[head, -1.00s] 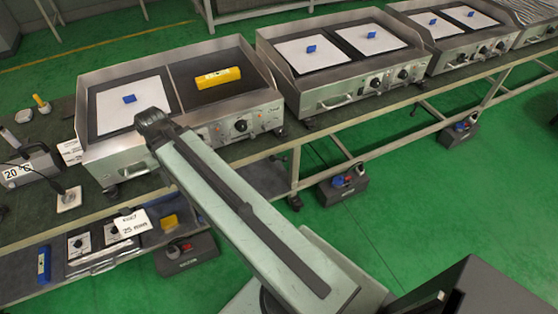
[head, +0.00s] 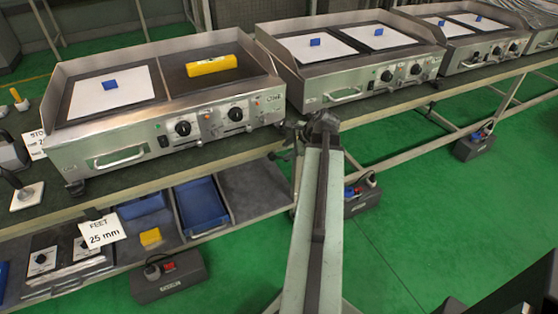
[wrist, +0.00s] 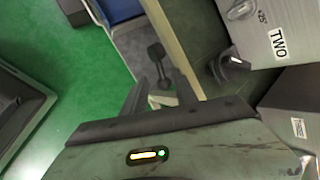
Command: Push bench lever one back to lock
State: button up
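In the wrist view a dark lever with a rounded knob (wrist: 157,54) stands at the bench edge, beyond and between my fingertips. I cannot read a number on it. My gripper (wrist: 155,88) has its two dark fingers apart, with nothing visibly clamped between them. Whether a finger touches the lever is unclear. In the head view a small dark lever-like part (head: 284,156) sits at the bench's front edge, left of my arm. My gripper is hidden behind my arm there.
A steel griddle (head: 110,155) with a yellow block (head: 212,65) stands on the bench left of my arm; another griddle (head: 360,85) stands right.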

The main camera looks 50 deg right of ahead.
aim_at(278, 157)
jog(key=b+x, duration=0.5)
jog(key=x, duration=0.1)
jog(key=shift+f, duration=0.35)
jog(key=shift+w+f, duration=0.25)
jog(key=shift+w, duration=0.15)
jog(key=shift+r, duration=0.1)
grip_shut()
jog(key=shift+a, duration=0.1)
dwell(0.4)
